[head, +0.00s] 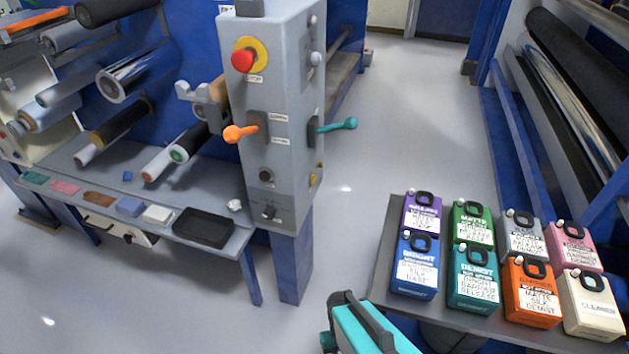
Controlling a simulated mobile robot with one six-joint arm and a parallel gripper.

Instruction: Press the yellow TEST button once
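The grey control column (276,110) stands in the middle of the head view. Small yellow parts show on its right-hand side face, low down; the larger one (313,179) looks like a button, but I cannot read a TEST label there. A red mushroom button (243,60) on a yellow disc sits high on the front face. Below are an orange lever (238,133), a dark round knob (266,176) and another knob (269,212). A teal lever (340,125) sticks out from the right side.
Film rollers (125,120) and a shelf with a black tray (204,229) are left of the column. Several labelled canisters (415,265) stand on a bench at lower right. A teal, black-topped object (368,328) is at the bottom edge. Floor (400,120) right of the column is clear.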

